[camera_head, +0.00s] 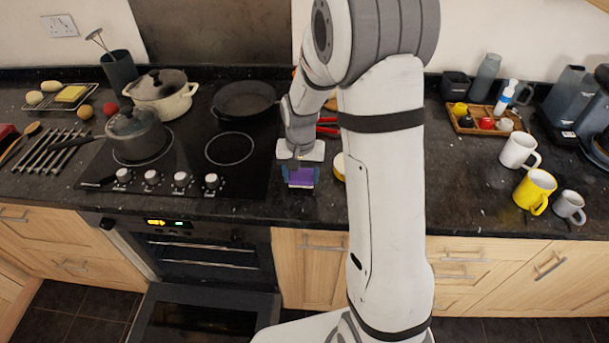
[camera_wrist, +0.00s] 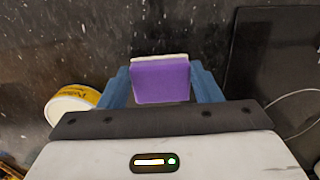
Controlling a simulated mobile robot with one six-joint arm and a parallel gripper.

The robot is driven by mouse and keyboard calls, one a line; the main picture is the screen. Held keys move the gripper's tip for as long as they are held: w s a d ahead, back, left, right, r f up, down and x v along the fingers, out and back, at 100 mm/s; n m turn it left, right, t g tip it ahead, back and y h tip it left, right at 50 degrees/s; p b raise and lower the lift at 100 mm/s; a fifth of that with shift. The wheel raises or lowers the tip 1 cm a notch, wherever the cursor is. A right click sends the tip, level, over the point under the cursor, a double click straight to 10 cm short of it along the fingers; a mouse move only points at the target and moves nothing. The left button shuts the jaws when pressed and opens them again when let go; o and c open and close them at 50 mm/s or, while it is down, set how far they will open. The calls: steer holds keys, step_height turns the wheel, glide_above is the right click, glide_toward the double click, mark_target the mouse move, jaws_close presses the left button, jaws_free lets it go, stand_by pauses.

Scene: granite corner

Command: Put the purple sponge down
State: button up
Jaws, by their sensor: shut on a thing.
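The purple sponge (camera_head: 300,176) is between the blue fingers of my gripper (camera_head: 300,178), at the counter's front part just right of the hob. In the wrist view the sponge (camera_wrist: 161,80) shows its purple face and a thin whitish layer along its far edge. My gripper (camera_wrist: 162,88) is shut on it, with one finger at each side. The dark granite counter (camera_wrist: 60,50) lies beneath. I cannot tell whether the sponge touches the counter.
A yellow-and-white tub (camera_wrist: 72,102) stands close on the left in the wrist view. The black hob (camera_head: 232,180) with pots is beside the gripper. Mugs, such as the yellow mug (camera_head: 535,190), stand far right. The oven door (camera_head: 200,315) hangs open below.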

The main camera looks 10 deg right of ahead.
mark_target(301, 178)
steer(key=shift+f, duration=0.75)
steer(key=shift+f, duration=0.25)
steer(key=o, duration=0.9)
steer(key=shift+r, duration=0.15)
steer(key=shift+o, duration=0.2)
step_height(301, 178, up, 12)
steer(key=b, duration=0.1)
steer(key=s+r+n+t, duration=0.1)
steer(key=s+r, duration=0.2)
steer(key=s, duration=0.7)
steer(key=s+d+r+n+t, duration=0.1)
steer(key=s+r, duration=0.3)
steer(key=s, duration=0.6)
steer(key=shift+s+d+n+t, duration=0.25)
steer(key=shift+d+n+t, duration=0.05)
steer(key=shift+n+t, duration=0.45)
